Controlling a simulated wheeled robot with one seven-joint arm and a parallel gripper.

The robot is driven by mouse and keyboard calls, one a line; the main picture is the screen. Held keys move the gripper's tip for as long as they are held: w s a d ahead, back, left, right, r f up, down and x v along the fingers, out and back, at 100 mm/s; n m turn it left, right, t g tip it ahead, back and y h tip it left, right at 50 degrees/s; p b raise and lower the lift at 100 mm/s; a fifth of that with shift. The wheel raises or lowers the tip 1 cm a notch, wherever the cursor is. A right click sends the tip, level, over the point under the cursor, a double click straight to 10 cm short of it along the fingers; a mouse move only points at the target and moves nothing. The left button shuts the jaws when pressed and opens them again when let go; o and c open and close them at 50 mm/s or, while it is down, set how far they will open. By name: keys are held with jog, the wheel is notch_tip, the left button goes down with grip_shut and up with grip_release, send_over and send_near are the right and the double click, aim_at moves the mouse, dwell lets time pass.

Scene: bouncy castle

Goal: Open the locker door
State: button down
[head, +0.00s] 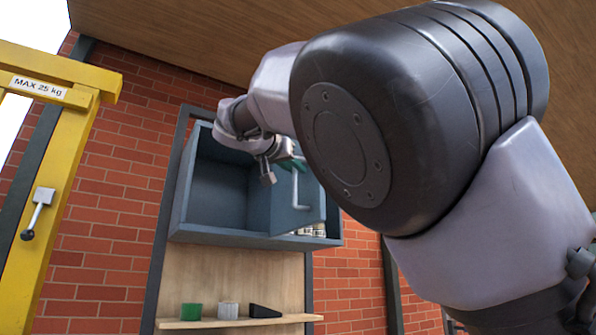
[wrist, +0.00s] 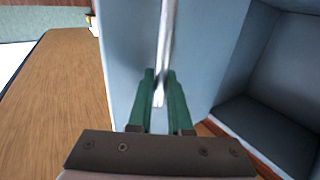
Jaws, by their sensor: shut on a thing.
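The blue-grey locker (head: 180,215) hangs on a wooden back panel. Its door (head: 288,208) stands swung out from the body, and the dark interior shows to its left. A pale bar handle (head: 297,190) is on the door. My gripper (head: 285,165) is at the upper part of the door, partly hidden by my arm. In the wrist view my green-fingered gripper (wrist: 160,85) is shut on the silver handle (wrist: 167,35). The door face (wrist: 128,60) fills the middle, and the open locker interior (wrist: 275,85) is at the right.
Below the locker a wooden shelf (head: 240,321) bears a green block (head: 191,311), a grey one (head: 229,310) and a black wedge (head: 263,311). Several small cans (head: 317,230) show at the locker's lower right. A yellow frame (head: 60,150) with a lever (head: 38,212) stands left.

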jog(key=shift+r, duration=0.15)
jog(key=c, duration=0.8)
grip_release()
jog(key=shift+w, duration=0.1)
jog(key=shift+c, duration=0.2)
jog(key=v, duration=1)
jog(key=shift+s+a, duration=0.15)
jog(key=shift+s, duration=0.25)
